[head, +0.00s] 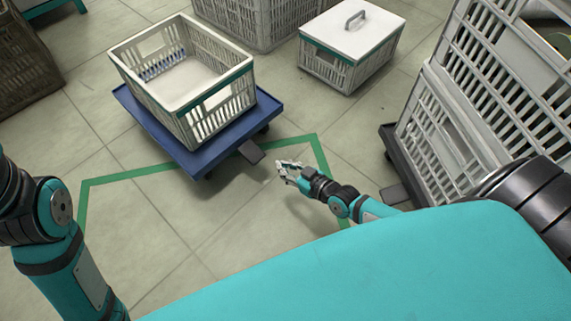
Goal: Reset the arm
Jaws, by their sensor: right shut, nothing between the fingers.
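My right gripper (286,170) shows near the middle of the head view, above the tiled floor. It is shut and holds nothing. My right arm reaches it from the lower right, past the teal body part in front. It is apart from the blue dolly beyond it. My left arm (75,285) shows at the left edge, and its gripper is out of the picture.
An open pale crate (205,112) stands on a blue dolly (256,118). A lidded crate (350,60) stands behind to the right. Large crates (470,130) rise close on the right. Green tape (140,173) marks bare floor.

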